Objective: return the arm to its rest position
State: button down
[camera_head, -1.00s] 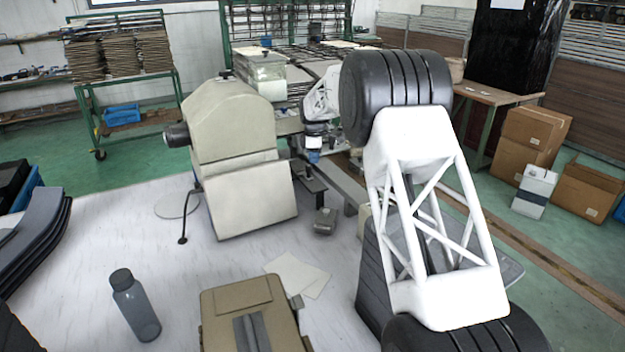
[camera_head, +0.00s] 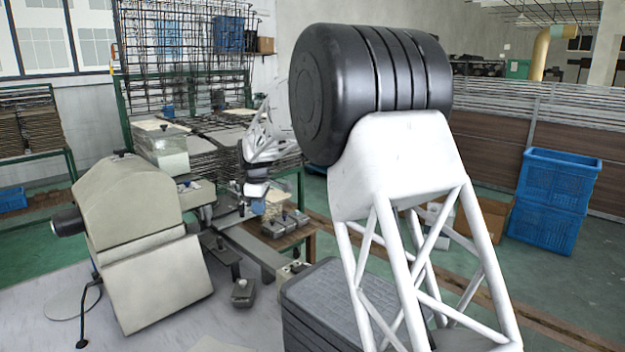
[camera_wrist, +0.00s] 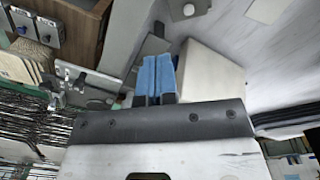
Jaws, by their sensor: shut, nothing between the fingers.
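My gripper (camera_head: 257,205) shows in the head view at the end of my arm, beyond the big black joint and white lattice link. It hangs in the air to the right of the beige machine (camera_head: 130,200), small and partly hard to make out. In the wrist view its two blue fingers (camera_wrist: 158,78) lie side by side with only a thin line between them. The gripper is shut and empty. A pale block-like surface (camera_wrist: 210,75) shows beside the fingers, apparently the beige machine.
A dark ribbed block (camera_head: 320,295) stands near my arm's lattice link. A small grey box (camera_head: 243,292) sits on the white table (camera_head: 50,320). A wooden table (camera_head: 285,236) with grey items stands behind. Blue crates (camera_head: 555,200) are stacked at right on the floor.

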jog(key=s+d+r+m+t, duration=0.1)
jog(key=s+d+r+m, duration=0.4)
jog(key=s+d, duration=0.8)
jog(key=s+d+r+m, duration=0.4)
jog(key=s+d+r, duration=0.2)
jog(key=s+d, duration=0.65)
jog(key=s+d+f+m, duration=0.2)
jog(key=s+d, duration=0.1)
jog(key=s, duration=0.8)
jog(key=s+d+f+m, duration=0.3)
jog(key=s, duration=0.8)
jog(key=s+d+f+m+t, duration=0.1)
jog(key=s+d+f+m, duration=0.2)
jog(key=s, duration=0.8)
jog(key=shift+d, duration=0.45)
jog(key=shift+s, duration=0.1)
